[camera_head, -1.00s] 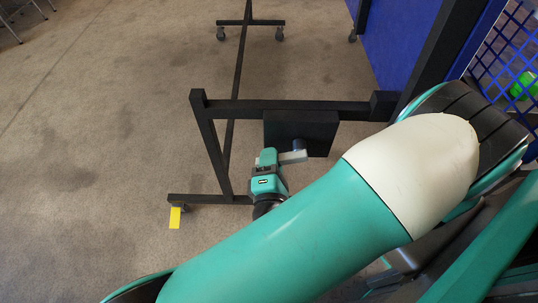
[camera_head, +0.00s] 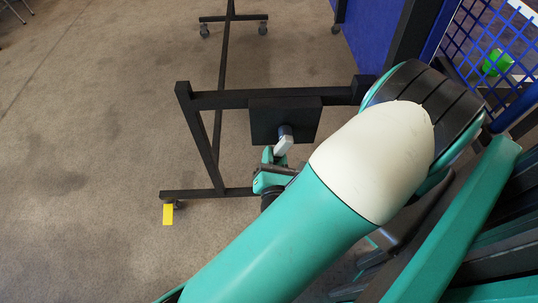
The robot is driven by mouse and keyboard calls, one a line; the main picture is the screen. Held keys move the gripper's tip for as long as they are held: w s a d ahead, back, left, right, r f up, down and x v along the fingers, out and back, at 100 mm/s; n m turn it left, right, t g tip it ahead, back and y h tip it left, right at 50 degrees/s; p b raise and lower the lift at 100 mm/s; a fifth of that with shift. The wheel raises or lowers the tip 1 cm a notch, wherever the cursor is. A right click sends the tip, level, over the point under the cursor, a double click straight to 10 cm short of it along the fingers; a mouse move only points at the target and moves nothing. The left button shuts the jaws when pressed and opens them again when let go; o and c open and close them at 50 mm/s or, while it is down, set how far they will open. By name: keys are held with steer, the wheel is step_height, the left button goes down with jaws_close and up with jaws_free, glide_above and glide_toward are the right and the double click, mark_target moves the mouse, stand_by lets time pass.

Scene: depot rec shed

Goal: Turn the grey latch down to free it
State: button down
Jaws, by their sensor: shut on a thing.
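The grey latch (camera_head: 283,145) sits on a black plate (camera_head: 264,122) fixed to a dark metal frame. Its lever slants down and slightly left from a dark round pivot (camera_head: 285,130). My gripper (camera_head: 277,157) is at the lower end of the lever and is shut on it. The jaws are small in the picture, and my arm hides part of the gripper's right side.
The black wheeled frame (camera_head: 205,145) stands on a grey-brown floor (camera_head: 90,130). A blue panel (camera_head: 372,45) and blue mesh (camera_head: 480,40) rise behind at the right. A yellow marker (camera_head: 168,214) is by the frame's foot. The floor to the left is open.

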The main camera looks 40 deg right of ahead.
steer(key=shift+s+d+n, duration=0.15)
steer(key=shift+d+n, duration=0.1)
steer(key=shift+n, duration=0.15)
steer(key=c, duration=1)
jaws_free()
steer(key=shift+o, duration=0.2)
steer(key=shift+s+a, duration=0.1)
